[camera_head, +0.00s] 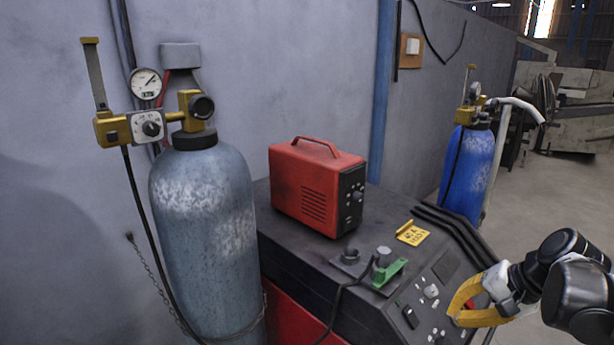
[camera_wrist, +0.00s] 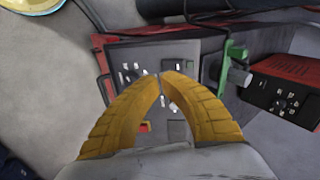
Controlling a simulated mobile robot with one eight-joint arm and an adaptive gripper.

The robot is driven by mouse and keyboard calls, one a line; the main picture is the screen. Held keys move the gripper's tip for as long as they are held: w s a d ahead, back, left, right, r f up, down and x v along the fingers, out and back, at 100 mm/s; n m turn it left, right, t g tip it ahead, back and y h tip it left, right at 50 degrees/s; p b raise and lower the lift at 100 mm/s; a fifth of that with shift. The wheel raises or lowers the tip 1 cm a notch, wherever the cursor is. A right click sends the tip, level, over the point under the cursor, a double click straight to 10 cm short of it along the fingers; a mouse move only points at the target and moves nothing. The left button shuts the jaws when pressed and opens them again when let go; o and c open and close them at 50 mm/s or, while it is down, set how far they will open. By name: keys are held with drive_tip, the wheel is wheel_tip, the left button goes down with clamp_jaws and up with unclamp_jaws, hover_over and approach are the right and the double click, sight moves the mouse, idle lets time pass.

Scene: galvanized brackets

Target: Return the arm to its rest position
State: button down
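My gripper (camera_head: 453,312) is at the lower right of the head view, in front of the machine's control panel (camera_head: 432,290). Its two yellow curved fingers also show in the wrist view (camera_wrist: 161,75), with their tips brought together and nothing seen between them. My black arm comes in from the right edge of the head view. In the wrist view the control panel (camera_wrist: 150,54) lies beyond the fingertips. I cannot tell how far apart the tips and the panel are.
A red box (camera_head: 308,188) with a handle stands on the dark machine. A green clamp (camera_head: 388,273) and a yellow tag (camera_head: 413,235) lie near it. A grey gas cylinder (camera_head: 205,240) stands left, a blue one (camera_head: 468,175) behind. Open floor (camera_head: 565,195) shows at right.

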drive_tip(key=s+a+f+n+t+h+b, duration=0.1)
drive_tip(key=s+a+f+n+h+b, duration=0.1)
drive_tip(key=a, duration=0.6)
drive_tip(key=s+a+f+n+t+h+b, duration=0.1)
drive_tip(key=s+a+f+n+h+b, duration=0.1)
drive_tip(key=s+a+n+b, duration=0.3)
drive_tip(key=s+a+f+n, duration=0.1)
drive_tip(key=s+a, duration=0.2)
drive_tip(key=s, duration=0.1)
drive_tip(key=shift+n, duration=0.4)
drive_tip(key=shift+a, duration=0.1)
